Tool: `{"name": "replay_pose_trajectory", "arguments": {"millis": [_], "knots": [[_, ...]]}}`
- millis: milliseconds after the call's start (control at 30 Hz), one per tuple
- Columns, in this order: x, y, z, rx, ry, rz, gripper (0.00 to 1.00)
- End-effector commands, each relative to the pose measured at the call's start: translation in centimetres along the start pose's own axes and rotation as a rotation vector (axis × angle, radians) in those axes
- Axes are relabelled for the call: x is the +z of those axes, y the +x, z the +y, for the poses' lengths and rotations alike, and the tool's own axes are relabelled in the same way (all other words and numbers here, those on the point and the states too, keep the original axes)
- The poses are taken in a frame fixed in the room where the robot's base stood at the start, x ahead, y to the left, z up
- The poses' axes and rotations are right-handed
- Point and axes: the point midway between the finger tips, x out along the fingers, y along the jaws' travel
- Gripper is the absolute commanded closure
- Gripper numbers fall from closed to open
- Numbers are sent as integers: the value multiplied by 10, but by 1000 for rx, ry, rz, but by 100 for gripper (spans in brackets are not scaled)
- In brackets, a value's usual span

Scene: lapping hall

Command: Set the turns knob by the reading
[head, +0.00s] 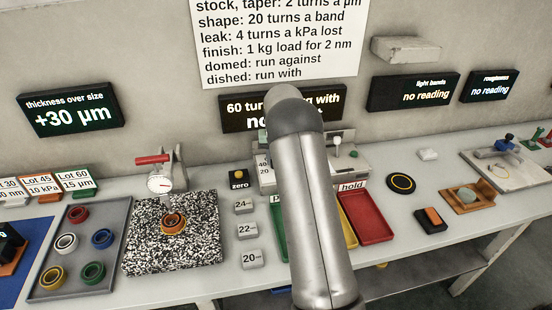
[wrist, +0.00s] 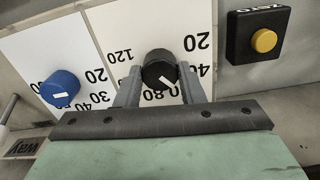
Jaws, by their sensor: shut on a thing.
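In the wrist view my gripper (wrist: 159,84) has its two fingers on either side of a black knob (wrist: 158,66) and is shut on it. The knob sits on a white dial plate (wrist: 112,32) marked 20, 40, 80 and 120; fingers cover some numbers. Its white mark points to the lower right, between the 40 and the 80. In the head view my arm hides the gripper and knob. The thickness display (head: 70,108) reads +30 µm. The display behind my arm (head: 240,120) shows "60 tur… with", partly hidden.
A blue knob (wrist: 60,88) is left of the black one, and a yellow zero button (wrist: 264,41) is to its right. The wall chart (head: 280,45) says "stock, taper: 2 turns a µm". A tray of coloured rings (head: 110,215) and a red tray (head: 368,222) are on the bench.

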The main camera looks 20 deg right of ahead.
Motion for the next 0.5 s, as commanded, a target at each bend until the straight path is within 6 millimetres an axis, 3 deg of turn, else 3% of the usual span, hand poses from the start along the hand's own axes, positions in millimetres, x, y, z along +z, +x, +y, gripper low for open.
{"name": "replay_pose_trajectory", "arguments": {"millis": [500], "knots": [[0,0,0,0,256,1,88]]}}
